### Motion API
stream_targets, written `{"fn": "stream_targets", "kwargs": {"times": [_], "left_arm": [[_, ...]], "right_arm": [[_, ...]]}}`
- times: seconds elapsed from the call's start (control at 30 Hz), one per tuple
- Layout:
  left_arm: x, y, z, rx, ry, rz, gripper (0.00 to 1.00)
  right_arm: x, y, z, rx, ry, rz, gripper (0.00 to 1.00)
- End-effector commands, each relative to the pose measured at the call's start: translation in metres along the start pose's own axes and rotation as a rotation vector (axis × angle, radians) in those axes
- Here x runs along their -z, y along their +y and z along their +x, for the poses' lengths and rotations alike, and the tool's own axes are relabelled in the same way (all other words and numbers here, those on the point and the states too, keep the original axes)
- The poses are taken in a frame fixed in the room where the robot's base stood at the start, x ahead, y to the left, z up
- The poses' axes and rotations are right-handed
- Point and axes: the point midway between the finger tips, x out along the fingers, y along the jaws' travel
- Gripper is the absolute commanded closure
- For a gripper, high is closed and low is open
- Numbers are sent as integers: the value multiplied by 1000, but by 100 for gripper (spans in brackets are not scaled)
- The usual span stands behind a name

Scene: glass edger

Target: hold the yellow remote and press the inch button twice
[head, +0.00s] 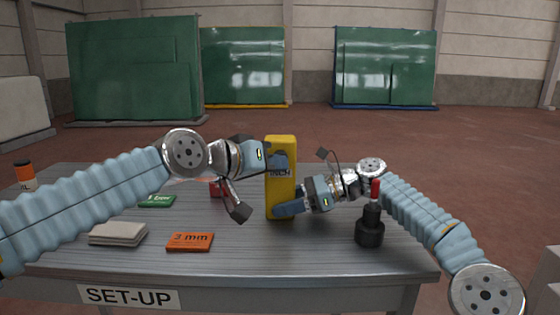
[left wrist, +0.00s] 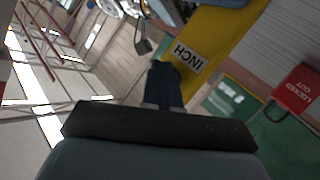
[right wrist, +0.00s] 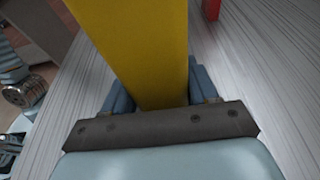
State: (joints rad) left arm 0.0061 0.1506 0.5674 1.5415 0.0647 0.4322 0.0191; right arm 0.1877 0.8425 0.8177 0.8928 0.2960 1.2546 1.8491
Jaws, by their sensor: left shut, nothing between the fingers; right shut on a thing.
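The yellow remote (head: 281,190) stands upright above the table, with an INCH label on its upper part. The label also shows in the left wrist view (left wrist: 187,58). My right gripper (head: 284,210) is shut on the remote's lower end; in the right wrist view the yellow body (right wrist: 145,50) rises from between the fingers. My left gripper (head: 277,160) is shut and empty. Its fingertips are at the remote's upper front, by the INCH label, and hide the button. I cannot tell whether they touch it.
The table (head: 130,257) holds an orange 3 mm card (head: 190,242), a grey cloth stack (head: 118,234), a green card (head: 157,201) and a black stand with a red top (head: 370,232). The table's front middle is clear.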

Motion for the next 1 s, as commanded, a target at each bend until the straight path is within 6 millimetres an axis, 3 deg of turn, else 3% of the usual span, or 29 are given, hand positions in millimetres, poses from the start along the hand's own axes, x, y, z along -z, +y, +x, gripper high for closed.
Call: {"fn": "stream_targets", "kwargs": {"times": [1.0], "left_arm": [[-15,15,-21,1,0,2,100]], "right_arm": [[0,0,0,-1,0,0,59]]}}
